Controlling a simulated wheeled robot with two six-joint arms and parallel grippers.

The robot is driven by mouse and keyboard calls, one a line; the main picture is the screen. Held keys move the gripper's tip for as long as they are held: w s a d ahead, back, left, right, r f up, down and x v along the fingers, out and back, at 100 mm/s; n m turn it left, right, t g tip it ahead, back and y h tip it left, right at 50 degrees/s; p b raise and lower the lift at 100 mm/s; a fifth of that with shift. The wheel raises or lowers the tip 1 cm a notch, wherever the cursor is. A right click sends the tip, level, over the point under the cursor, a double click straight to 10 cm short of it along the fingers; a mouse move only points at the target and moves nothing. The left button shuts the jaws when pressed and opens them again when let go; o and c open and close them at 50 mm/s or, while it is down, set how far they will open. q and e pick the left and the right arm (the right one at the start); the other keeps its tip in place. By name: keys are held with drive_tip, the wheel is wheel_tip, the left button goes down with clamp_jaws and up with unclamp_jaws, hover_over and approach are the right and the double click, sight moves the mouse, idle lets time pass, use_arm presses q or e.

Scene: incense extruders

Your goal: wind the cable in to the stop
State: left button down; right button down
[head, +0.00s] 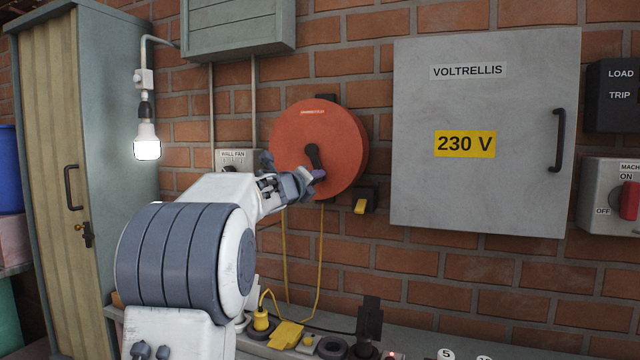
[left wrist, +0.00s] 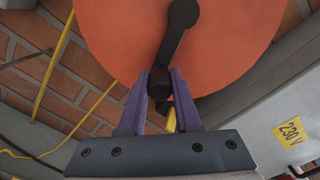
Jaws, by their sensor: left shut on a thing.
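An orange-red cable reel (head: 335,130) is on the brick wall, with a black crank (head: 313,155) on its face. In the left wrist view the reel (left wrist: 240,40) fills the top and the crank (left wrist: 178,40) slants down to its grip (left wrist: 159,84). My left gripper (head: 314,180) is shut on that crank grip, its purple fingers on either side of it in the left wrist view (left wrist: 158,100). Yellow cable (head: 321,250) hangs below the reel toward the bench; it also shows in the left wrist view (left wrist: 92,112). My right gripper is not in view.
A small black box with a yellow tab (head: 360,206) is right of the reel. A grey 230 V cabinet (head: 480,190) is further right. A yellow plug (head: 261,321) and yellow block (head: 285,335) are on the bench. A lit bulb (head: 147,148) hangs at left.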

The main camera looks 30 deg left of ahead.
use_arm(q)
drive_tip(key=shift+a+f+m+b, duration=0.3)
drive_tip(key=shift+a+m, duration=0.2)
drive_tip(key=shift+m, duration=0.5)
drive_tip(key=c, duration=0.6)
unclamp_jaws()
drive_tip(key=shift+a, duration=0.1)
drive_tip(key=shift+s+r, duration=0.1)
drive_tip(key=shift+s, duration=0.1)
drive_tip(key=shift+s, duration=0.35)
drive_tip(key=s+d+b, duration=0.1)
drive_tip(key=s, duration=0.8)
drive_tip(key=shift+s+d+b, duration=0.2)
drive_tip(key=shift+b, duration=0.15)
